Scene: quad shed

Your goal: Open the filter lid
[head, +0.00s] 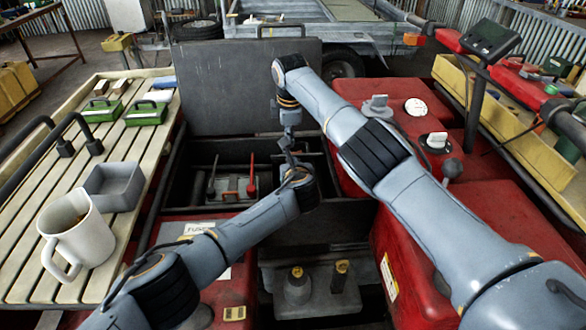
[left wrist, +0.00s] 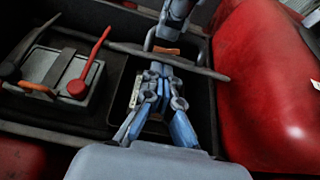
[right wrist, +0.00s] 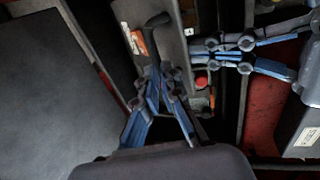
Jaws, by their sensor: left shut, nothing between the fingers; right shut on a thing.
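A grey panel with an orange label and a dark handle, likely the filter lid, shows in the right wrist view (right wrist: 150,55). In the left wrist view it looks like a thin grey bar (left wrist: 205,70), seen nearly edge-on. My right gripper (right wrist: 165,72) is shut at the dark handle (right wrist: 157,20); the exact contact is partly hidden. It reaches down from above in the head view (head: 289,140). My left gripper (left wrist: 160,75) is shut and empty, its tips close to the panel. Whether they touch it I cannot tell. In the head view my arms hide most of the lid.
A battery-like grey box (head: 237,190) with red and black levers sits left in the open compartment. A large grey cover (head: 225,85) stands upright behind. Red bodywork (head: 345,105) is close on the right. A slatted rack (head: 25,225) holds a white mug (head: 85,235) and a grey tray (head: 120,195).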

